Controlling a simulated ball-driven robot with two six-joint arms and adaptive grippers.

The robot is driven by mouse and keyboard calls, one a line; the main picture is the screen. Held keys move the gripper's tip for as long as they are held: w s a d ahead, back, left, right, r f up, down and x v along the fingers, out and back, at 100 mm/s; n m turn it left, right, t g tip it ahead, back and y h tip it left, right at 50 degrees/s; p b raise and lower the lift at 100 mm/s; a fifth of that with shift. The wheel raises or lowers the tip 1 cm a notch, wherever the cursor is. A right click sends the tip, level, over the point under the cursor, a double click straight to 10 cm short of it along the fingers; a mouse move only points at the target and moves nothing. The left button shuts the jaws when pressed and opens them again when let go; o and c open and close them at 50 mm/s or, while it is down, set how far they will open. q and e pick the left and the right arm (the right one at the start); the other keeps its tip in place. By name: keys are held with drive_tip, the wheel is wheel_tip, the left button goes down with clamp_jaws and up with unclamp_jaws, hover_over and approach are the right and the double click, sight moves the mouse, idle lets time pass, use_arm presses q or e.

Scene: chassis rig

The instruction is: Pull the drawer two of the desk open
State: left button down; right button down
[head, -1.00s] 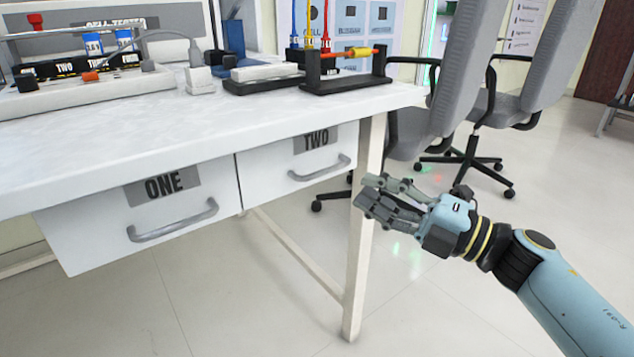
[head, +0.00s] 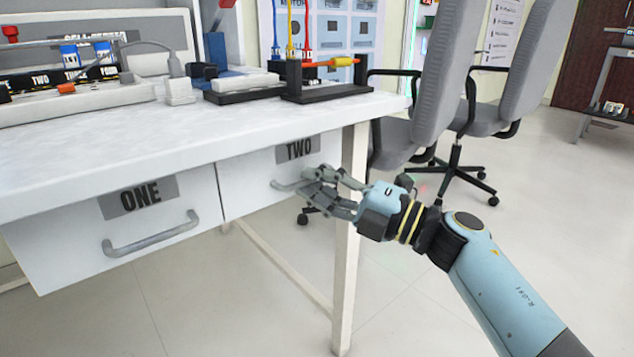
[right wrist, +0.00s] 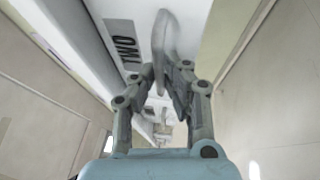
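Drawer two (head: 240,187) is the white drawer under the right end of the desk, with a grey "TWO" label (head: 298,149). Its front looks flush with the desk, so it appears closed. The left end of its grey handle (head: 283,186) shows; my right gripper hides the rest. My right gripper (head: 318,189) is at the handle, its fingers spread. In the right wrist view, the handle (right wrist: 160,42) runs in toward the gap between the open fingertips (right wrist: 163,80). I cannot tell whether they touch it. My left gripper is not in view.
Drawer one (head: 65,250) with its own handle (head: 150,236) is to the left. A white desk leg (head: 346,260) stands just below and behind my right gripper. Grey office chairs (head: 440,100) stand beyond the desk's right end. Several items stand on the desk top (head: 200,130).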

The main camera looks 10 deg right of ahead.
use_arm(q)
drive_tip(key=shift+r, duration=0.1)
use_arm(e)
drive_tip(key=shift+s, duration=0.1)
